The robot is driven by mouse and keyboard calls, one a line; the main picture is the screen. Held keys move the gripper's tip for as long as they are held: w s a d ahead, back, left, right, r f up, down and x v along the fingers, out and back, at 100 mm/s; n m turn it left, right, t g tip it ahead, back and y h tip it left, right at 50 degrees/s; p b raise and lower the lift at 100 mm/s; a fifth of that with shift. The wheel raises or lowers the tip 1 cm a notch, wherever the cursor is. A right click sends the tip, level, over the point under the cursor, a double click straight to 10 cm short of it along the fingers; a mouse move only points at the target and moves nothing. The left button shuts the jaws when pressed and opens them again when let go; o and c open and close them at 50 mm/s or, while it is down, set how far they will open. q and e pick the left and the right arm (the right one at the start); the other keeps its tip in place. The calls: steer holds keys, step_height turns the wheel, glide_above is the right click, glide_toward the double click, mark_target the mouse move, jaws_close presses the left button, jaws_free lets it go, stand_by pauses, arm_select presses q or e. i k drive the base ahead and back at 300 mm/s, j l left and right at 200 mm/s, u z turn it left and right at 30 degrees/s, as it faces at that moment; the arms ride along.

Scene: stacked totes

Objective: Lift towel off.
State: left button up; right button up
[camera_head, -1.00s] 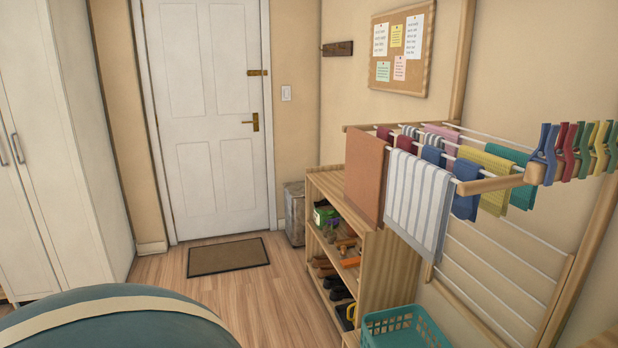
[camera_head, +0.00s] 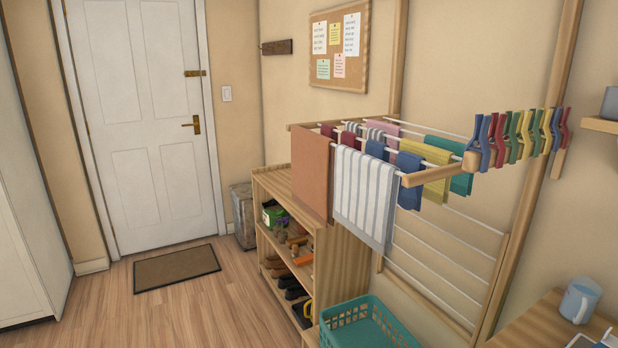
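An orange-brown towel (camera_head: 311,175) hangs over the front rail of a wall-mounted drying rack (camera_head: 432,176), at its left end. A white and grey striped towel (camera_head: 364,198) hangs beside it on the right. Behind them hang several smaller cloths, among them a yellow one (camera_head: 428,172), a teal one (camera_head: 461,182) and a blue one (camera_head: 409,190). The task does not say which towel is meant. Neither of my grippers is in view.
Several coloured clothes pegs (camera_head: 518,136) sit on the rack's near right arm. Below stand a wooden shoe shelf (camera_head: 345,262) and a teal basket (camera_head: 368,325). A table (camera_head: 540,322) with a blue mug (camera_head: 579,300) is at lower right. Wooden floor (camera_head: 190,305) lies clear at left.

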mark_target(312, 156)
steer(key=i+z, duration=0.1)
steer(key=z, duration=0.25)
steer(key=j+z, duration=0.15)
steer(key=z, duration=0.25)
steer(key=i+j+z, duration=0.1)
steer(key=z, duration=0.25)
steer(key=i+j+z, duration=0.15)
steer(key=j+z, duration=0.15)
steer(key=j, duration=0.2)
steer(key=i+j+z, duration=0.1)
steer(key=j+z, duration=0.25)
steer(key=j, duration=0.7)
steer(key=i+j+z, duration=0.15)
steer(key=j, duration=0.4)
